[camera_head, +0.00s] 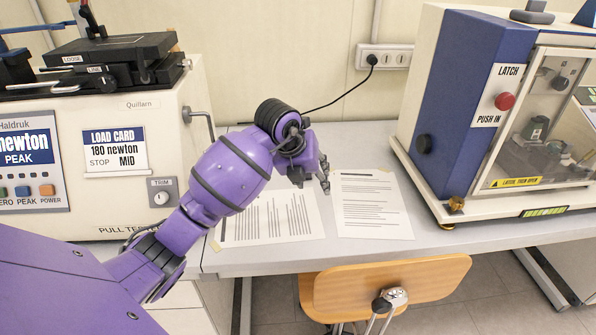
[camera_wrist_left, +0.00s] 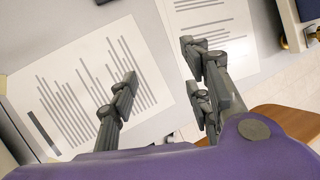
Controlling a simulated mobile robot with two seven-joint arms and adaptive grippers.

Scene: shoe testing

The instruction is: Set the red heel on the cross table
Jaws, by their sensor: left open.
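I see no red heel in either view. A black slide stage (camera_head: 115,50) with small labels and a knob sits on top of the cream machine at the left; I cannot tell for sure that it is the cross table. My left gripper (camera_head: 317,178) is over the bench, above the two printed sheets, well to the right of that stage. In the left wrist view its fingers (camera_wrist_left: 160,82) are spread apart with nothing between them. My right gripper is in neither view.
The left machine (camera_head: 190,120) has a side lever. A blue and cream machine (camera_head: 440,100) with a clear door and red latch button stands at the right. Printed sheets (camera_head: 372,215) lie on the grey bench (camera_head: 345,140). A wooden chair (camera_head: 440,275) is in front.

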